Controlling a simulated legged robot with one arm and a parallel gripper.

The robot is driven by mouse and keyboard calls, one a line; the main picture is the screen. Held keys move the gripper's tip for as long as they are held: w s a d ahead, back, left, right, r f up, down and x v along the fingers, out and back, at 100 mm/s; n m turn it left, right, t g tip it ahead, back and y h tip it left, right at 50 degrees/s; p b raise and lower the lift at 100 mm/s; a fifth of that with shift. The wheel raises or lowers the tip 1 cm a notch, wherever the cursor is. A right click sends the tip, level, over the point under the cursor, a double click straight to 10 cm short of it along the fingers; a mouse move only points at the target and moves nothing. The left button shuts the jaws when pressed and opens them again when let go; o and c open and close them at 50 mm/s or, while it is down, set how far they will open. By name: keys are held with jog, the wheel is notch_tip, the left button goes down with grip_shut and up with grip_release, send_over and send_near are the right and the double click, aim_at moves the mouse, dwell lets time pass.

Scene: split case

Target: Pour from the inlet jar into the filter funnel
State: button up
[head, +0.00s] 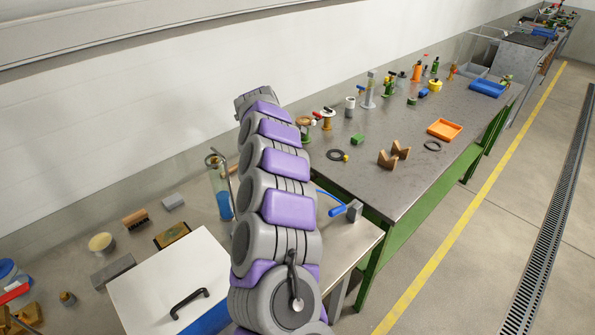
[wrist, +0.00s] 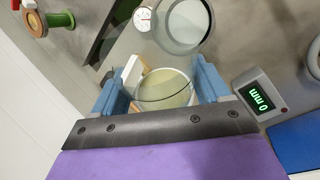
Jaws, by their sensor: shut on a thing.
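My gripper (wrist: 160,75) shows in the wrist view with a blue finger on each side of a round glass jar (wrist: 166,95). It is shut on this jar, likely the inlet jar, which holds a pale yellowish liquid. A second round glass rim (wrist: 182,28), perhaps the filter funnel, lies just beyond the jar and looks empty. I cannot tell how far apart they are in height. In the head view my arm hides the gripper and jar. A tall glass vessel with blue liquid (head: 221,190) stands beside a metal stand left of my arm.
A white-topped case with a black handle (head: 168,278) is at the front left. An orange tray (head: 445,129) lies on the long bench.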

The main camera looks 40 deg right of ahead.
jog(key=shift+r+t+y, duration=0.4)
jog(key=shift+t+y, duration=0.1)
jog(key=shift+y, duration=0.1)
dwell(1.6)
jog(key=shift+f+m+t+y, duration=0.5)
jog(key=shift+f+t+y, duration=0.15)
jog(key=shift+t+y, duration=0.5)
dwell(3.3)
jog(key=shift+s+d+r+t+y, duration=0.1)
jog(key=shift+d+r+t+y, duration=0.05)
jog(key=shift+r+t+y, duration=0.25)
dwell(1.0)
